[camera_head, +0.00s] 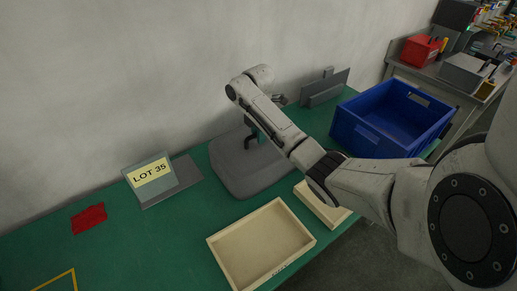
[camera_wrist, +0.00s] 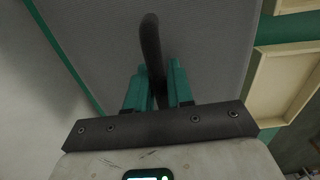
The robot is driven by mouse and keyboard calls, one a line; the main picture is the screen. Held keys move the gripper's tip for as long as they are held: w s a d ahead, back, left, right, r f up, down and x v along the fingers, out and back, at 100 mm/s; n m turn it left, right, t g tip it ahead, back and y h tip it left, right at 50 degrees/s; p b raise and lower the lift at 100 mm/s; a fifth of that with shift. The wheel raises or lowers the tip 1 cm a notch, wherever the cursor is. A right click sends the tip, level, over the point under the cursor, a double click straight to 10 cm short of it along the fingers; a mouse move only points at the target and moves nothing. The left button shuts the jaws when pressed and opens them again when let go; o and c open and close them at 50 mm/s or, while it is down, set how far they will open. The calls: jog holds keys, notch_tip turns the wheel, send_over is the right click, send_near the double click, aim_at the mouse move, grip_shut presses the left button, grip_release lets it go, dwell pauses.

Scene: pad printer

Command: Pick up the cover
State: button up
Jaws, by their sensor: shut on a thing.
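The cover (camera_head: 236,180) is a large grey box-like hood with rounded edges and a dark curved handle on top. It is at the back middle of the green table in the head view. In the wrist view its grey top (camera_wrist: 215,40) fills the middle, and the handle (camera_wrist: 150,45) runs down between my green fingers. My gripper (camera_wrist: 158,82) is shut on this handle from above. In the head view the arm partly hides the gripper and the handle. I cannot tell whether the cover's lower edge touches the table.
Two shallow wooden trays (camera_head: 225,262) (camera_head: 344,219) lie in front and to the right of the cover. A blue crate (camera_head: 370,139) stands at right. A LOT 35 sign (camera_head: 150,174) and a red cloth-like patch (camera_head: 89,219) are at left. The wall is close behind.

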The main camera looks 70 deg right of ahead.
grip_shut()
jog(key=shift+r, duration=0.1)
